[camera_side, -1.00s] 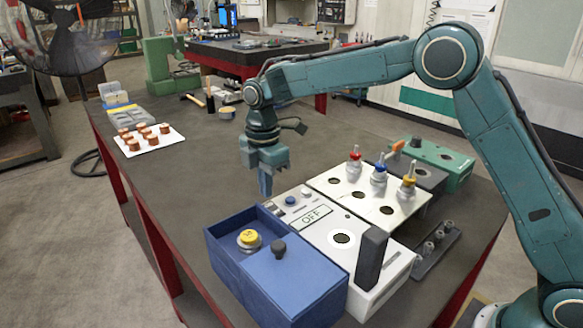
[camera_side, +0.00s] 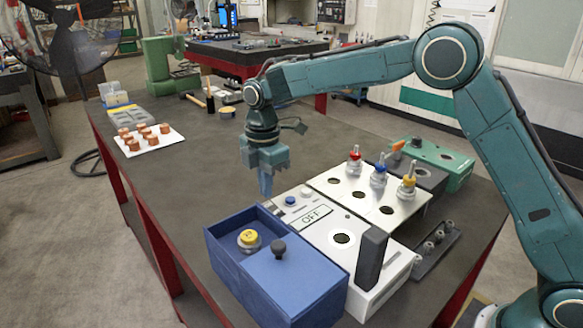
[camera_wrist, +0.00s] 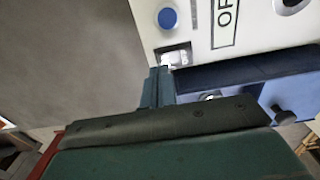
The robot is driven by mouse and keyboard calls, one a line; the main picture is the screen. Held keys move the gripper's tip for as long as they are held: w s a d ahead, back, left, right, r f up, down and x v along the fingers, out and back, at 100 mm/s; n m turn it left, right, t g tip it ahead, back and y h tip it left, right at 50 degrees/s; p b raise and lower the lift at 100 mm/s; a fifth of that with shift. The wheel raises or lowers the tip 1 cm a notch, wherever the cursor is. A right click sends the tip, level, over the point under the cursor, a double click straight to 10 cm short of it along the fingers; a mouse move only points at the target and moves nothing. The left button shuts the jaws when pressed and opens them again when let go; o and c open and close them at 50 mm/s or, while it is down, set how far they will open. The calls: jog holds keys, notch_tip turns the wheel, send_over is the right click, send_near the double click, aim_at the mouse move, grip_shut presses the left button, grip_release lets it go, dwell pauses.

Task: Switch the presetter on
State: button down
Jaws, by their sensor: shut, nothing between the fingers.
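The presetter is a white box (camera_side: 352,262) whose label (camera_side: 314,216) reads OFF. It has a round blue button (camera_side: 291,201) on top, and in the wrist view (camera_wrist: 167,18) this button sits beside a small rocker switch (camera_wrist: 176,57). My gripper (camera_side: 266,196) points down at the presetter's far-left end, its fingers together and empty. In the wrist view the fingertips (camera_wrist: 162,73) are right at the switch's edge and cover part of it. I cannot tell whether they touch it.
A blue box (camera_side: 290,285) with a dark knob and a yellow-topped holder in its open part stands against the presetter. A white rack (camera_side: 335,187) with red, blue and yellow holders is on the other side. The table behind my gripper is mostly clear.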

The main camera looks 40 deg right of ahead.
jog(key=shift+f, duration=1.15)
dwell(1.5)
jog(key=shift+r, duration=3.5)
jog(key=shift+r, duration=0.1)
